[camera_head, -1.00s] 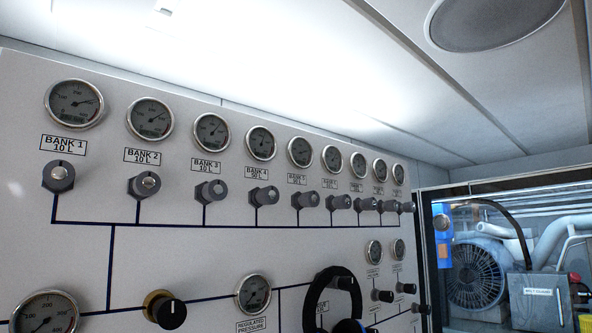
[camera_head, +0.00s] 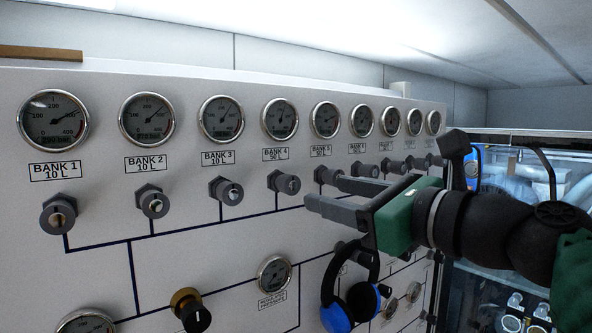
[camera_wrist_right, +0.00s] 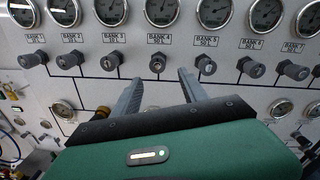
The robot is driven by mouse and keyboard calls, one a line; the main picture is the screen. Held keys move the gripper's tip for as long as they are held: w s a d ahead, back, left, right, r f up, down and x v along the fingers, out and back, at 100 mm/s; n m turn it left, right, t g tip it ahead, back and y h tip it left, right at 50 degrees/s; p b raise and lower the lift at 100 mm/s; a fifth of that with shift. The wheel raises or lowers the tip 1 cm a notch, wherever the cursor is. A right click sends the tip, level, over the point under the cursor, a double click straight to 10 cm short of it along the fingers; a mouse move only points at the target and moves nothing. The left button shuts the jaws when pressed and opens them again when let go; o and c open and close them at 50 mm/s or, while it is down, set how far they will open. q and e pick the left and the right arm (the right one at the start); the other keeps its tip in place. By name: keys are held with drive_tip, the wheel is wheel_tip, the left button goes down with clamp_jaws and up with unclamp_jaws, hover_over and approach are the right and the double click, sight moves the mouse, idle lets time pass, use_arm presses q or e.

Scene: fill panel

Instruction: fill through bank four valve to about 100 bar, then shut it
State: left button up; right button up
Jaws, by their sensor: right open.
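The bank four valve (camera_head: 284,182) is a dark grey knob on the white panel, under the label BANK 4 50 L (camera_head: 275,154) and the bank four gauge (camera_head: 280,118). The gauge's exact reading is too small to tell. In the right wrist view the bank four valve (camera_wrist_right: 157,63) sits ahead of and between the fingertips. My right gripper (camera_head: 322,192) is open and empty. Its two fingers point toward the panel, just right of the valve in the head view, and appear apart from it. My left gripper is not in view.
The bank three valve (camera_head: 226,190) and bank five valve (camera_head: 326,175) stand close on either side. A regulated pressure gauge (camera_head: 274,273) and a brass-collared knob (camera_head: 190,308) sit lower. Blue ear defenders (camera_head: 350,300) hang below my right gripper. A window (camera_head: 510,200) is at right.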

sight(293, 184)
drive_tip(key=p+x, duration=0.1)
drive_tip(key=x, duration=0.1)
drive_tip(key=p+x, duration=0.1)
drive_tip(key=x, duration=0.2)
drive_tip(key=p+x, duration=0.2)
drive_tip(key=x, duration=0.1)
drive_tip(key=shift+s+a+r, duration=0.15)
drive_tip(key=shift+a+r, duration=0.1)
drive_tip(key=shift+r, duration=0.05)
drive_tip(key=shift+a+f, duration=0.15)
drive_tip(key=shift+a, duration=0.15)
drive_tip(key=shift+w+a+f, duration=0.1)
drive_tip(key=shift+w, duration=0.3)
drive_tip(key=c, duration=0.5)
drive_tip(key=shift+s, duration=0.1)
clamp_jaws()
